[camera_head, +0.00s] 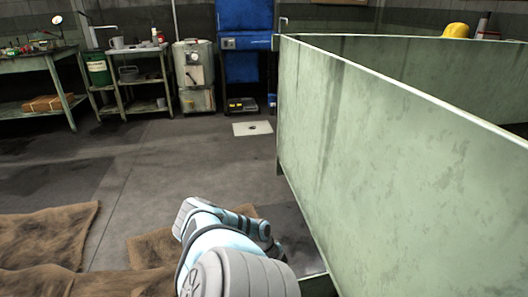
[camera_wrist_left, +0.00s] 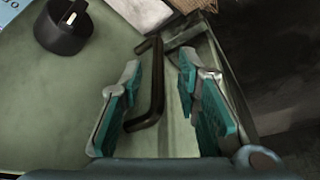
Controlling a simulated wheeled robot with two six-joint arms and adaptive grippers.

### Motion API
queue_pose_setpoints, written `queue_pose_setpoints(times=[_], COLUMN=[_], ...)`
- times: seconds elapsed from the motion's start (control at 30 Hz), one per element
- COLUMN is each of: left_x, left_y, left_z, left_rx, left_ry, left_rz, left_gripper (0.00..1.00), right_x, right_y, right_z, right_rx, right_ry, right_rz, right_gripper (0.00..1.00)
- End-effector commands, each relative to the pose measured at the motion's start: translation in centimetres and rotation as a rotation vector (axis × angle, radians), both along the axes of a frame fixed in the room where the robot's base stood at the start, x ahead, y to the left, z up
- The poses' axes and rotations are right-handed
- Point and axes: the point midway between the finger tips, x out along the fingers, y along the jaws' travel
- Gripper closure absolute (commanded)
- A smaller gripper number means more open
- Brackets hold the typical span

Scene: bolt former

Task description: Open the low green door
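A low green panel (camera_head: 400,170), which looks like the door or the wall it belongs to, stands on the right in the head view. One of my arms reaches in from the bottom centre beside it; its gripper is hidden there. In the left wrist view, my left gripper (camera_wrist_left: 161,68) is open, with teal pads on its fingers. A dark bar handle (camera_wrist_left: 157,90) stands between the two fingers, closer to the left one. The fingers are apart and do not look closed on it. A green surface (camera_wrist_left: 60,110) lies behind the handle. My right gripper is not in view.
Brown sacking (camera_head: 50,240) lies on the floor at left. A workbench (camera_head: 40,65), a metal shelf (camera_head: 135,80) and a blue machine (camera_head: 242,45) stand at the back. The left wrist view shows a black round knob (camera_wrist_left: 62,28).

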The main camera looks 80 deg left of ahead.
Motion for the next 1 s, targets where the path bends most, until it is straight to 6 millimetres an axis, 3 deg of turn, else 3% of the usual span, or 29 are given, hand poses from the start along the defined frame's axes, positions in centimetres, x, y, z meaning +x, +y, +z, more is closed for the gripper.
queue_pose_setpoints(times=[0.13,0.3,0.5,0.67,1.0], left_x=[-1.3,-6.0,-9.6,-10.6,-10.7], left_y=[0.7,4.4,7.3,7.8,7.8], left_z=[2.9,2.9,2.9,2.9,2.9], left_rx=[0.002,0.002,0.001,-0.002,-0.003], left_ry=[0.015,0.009,0.001,0.003,0.003], left_rz=[-0.011,0.007,0.004,0.001,-0.001], left_gripper=[0.7,0.7,0.7,0.7,0.7], right_x=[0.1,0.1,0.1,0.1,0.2], right_y=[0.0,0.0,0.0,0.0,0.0], right_z=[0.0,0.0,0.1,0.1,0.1], right_rx=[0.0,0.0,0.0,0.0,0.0], right_ry=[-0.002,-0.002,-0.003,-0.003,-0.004], right_rz=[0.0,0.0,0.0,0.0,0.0], right_gripper=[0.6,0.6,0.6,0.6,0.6])
